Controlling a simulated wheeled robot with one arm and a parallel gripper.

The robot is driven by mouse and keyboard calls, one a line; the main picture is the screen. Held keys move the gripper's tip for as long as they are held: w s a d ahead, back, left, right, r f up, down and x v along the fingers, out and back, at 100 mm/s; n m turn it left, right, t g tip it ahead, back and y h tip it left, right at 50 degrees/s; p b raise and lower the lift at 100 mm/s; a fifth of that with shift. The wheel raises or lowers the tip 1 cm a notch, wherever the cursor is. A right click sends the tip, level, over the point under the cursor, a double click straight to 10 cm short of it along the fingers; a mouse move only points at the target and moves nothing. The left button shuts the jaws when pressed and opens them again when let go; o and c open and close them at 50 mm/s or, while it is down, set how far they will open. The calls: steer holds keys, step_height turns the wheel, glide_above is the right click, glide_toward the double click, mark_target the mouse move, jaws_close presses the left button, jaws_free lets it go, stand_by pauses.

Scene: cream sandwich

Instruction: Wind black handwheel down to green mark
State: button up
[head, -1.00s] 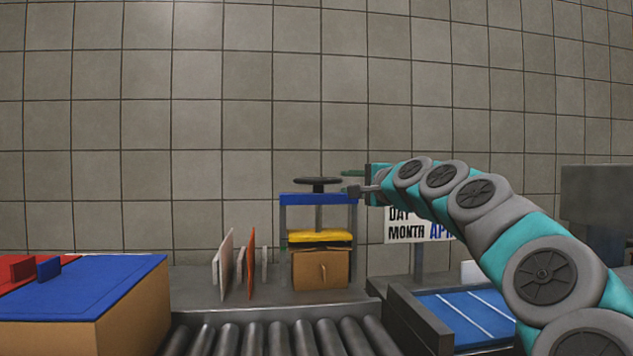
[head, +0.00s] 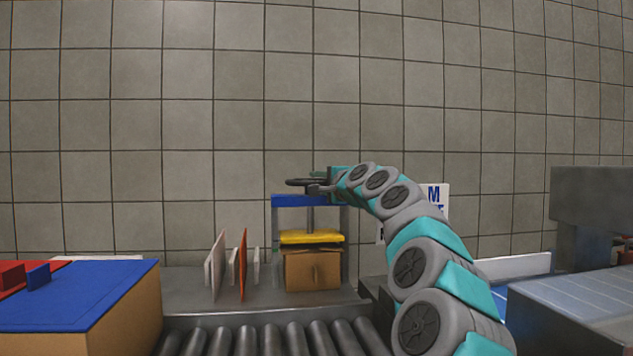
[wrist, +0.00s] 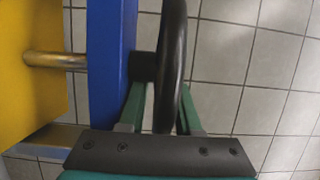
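The black handwheel (head: 298,182) sits on a screw above the blue crossbar (head: 290,201) of a small press. The yellow pressing plate (head: 311,237) hangs below it, over a brown cardboard box (head: 300,270). My gripper (head: 322,189) is at the wheel's right side. In the wrist view the wheel rim (wrist: 172,60) stands between my two green fingers (wrist: 163,108). The fingers are apart, with a gap on the left of the rim; the right finger is close to it, contact unclear. The blue crossbar (wrist: 108,60) is just left of the fingers. I see no green mark.
Thin upright panels (head: 243,265) stand left of the press. Rollers (head: 270,340) run in front. A blue-topped box (head: 90,290) is at left. A sign (head: 437,200) stands behind my arm, and a grey machine (head: 590,210) is at right.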

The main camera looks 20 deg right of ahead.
steer(key=shift+w, duration=0.1)
steer(key=shift+c, duration=0.3)
jaws_close()
